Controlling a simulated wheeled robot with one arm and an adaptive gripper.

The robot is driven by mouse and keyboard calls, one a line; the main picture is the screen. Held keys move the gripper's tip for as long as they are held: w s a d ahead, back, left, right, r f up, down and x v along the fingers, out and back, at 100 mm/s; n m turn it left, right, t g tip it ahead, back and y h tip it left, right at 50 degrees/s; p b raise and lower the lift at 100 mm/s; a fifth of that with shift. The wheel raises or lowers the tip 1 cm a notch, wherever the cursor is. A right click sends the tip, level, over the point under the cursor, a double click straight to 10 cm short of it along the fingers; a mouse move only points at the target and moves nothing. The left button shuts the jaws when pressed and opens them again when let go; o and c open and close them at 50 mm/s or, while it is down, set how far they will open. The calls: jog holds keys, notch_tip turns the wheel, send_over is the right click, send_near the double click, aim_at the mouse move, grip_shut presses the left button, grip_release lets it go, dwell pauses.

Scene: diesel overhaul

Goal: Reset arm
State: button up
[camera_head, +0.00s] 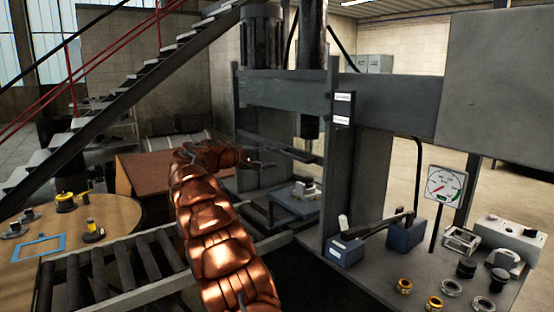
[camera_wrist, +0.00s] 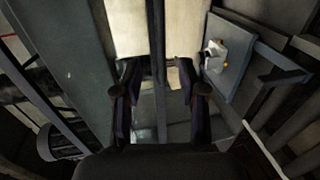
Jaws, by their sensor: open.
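My gripper (camera_head: 262,164) is at the end of my copper-coloured arm, stretched forward in the head view toward the opening of a grey press frame (camera_head: 340,185). In the wrist view my gripper (camera_wrist: 163,90) shows two dark fingers standing apart with nothing between them. A small pale part (camera_head: 304,190) sits on a grey-blue plate (camera_head: 283,208) inside the press, to the right of and below my gripper. The same pale part (camera_wrist: 214,56) shows at the upper right of the wrist view, clear of the fingers.
A roller conveyor (camera_head: 125,270) runs at the lower left beside a round table (camera_head: 112,212) with parts. A metal bench (camera_head: 380,262) at right holds a dial gauge (camera_head: 446,186), a lever pump (camera_head: 405,235) and several rings. A staircase (camera_head: 125,85) rises behind.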

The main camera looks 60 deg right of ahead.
jog(key=shift+a, duration=0.15)
dwell(0.5)
jog(key=s+a+f+n+t+y+p, duration=0.1)
jog(key=s+a+f+t+y, duration=0.2)
jog(key=a, duration=1.2)
jog(key=s+a+f+n+t+y, duration=0.1)
jog(key=s+a+f+y, duration=0.4)
jog(key=a, duration=0.9)
jog(key=s+a+f+y, duration=0.2)
jog(key=s+a+f, duration=0.2)
jog(key=s+a, duration=0.3)
jog(key=s+a+f+n+y, duration=0.1)
jog(key=s+a+f, duration=0.3)
jog(key=s+a, duration=0.4)
jog(key=s+a+f+n+y+p, duration=0.1)
jog(key=s+a+f+y, duration=0.2)
jog(key=s+a, duration=0.5)
jog(key=a+f, duration=0.1)
jog(key=a, duration=0.6)
jog(key=shift+a+f+y, duration=0.2)
jog(key=shift+a+y, duration=0.05)
jog(key=shift+y, duration=0.05)
jog(key=shift+d, duration=0.1)
